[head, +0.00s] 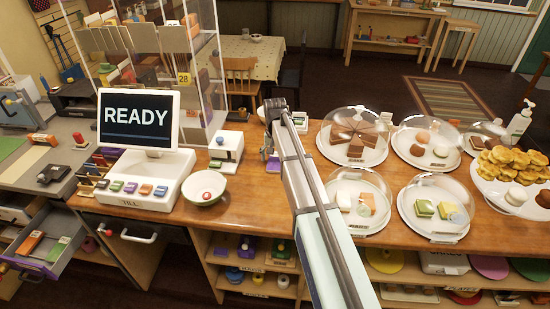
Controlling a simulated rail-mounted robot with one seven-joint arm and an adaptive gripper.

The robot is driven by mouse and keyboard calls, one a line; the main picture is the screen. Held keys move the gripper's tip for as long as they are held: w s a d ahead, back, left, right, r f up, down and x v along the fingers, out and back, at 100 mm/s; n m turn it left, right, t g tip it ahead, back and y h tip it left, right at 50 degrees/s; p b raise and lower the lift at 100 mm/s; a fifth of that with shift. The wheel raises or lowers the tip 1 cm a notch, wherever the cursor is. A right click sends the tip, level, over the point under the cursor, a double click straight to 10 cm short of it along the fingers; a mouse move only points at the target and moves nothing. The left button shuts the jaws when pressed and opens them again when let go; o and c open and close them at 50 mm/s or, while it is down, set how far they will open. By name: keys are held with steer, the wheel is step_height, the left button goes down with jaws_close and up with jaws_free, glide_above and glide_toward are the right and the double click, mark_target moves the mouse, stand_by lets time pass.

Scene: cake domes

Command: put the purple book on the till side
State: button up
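The till (135,185) stands on the left part of the wooden counter, with a screen reading READY and several small coloured blocks along its front. My arm rises from the bottom middle and bends above the counter. My gripper (270,152) is small and partly hidden by the arm, low over the counter right of the white box-like device. A small purple thing (272,166) shows at or just below the gripper. It may be the purple book, but I cannot tell whether it is held or standing on the counter. The finger opening cannot be made out.
A white and green bowl (205,188) and a white device (226,148) stand between the till and my gripper. Glass cake domes (354,138) and a pastry plate (485,190) fill the right of the counter. An open drawer (45,245) is at lower left.

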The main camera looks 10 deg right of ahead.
mark_target(275, 160)
step_height(275, 160, up, 12)
steer(key=b, duration=0.3)
steer(key=shift+r, duration=0.15)
stand_by(0.4)
stand_by(0.4)
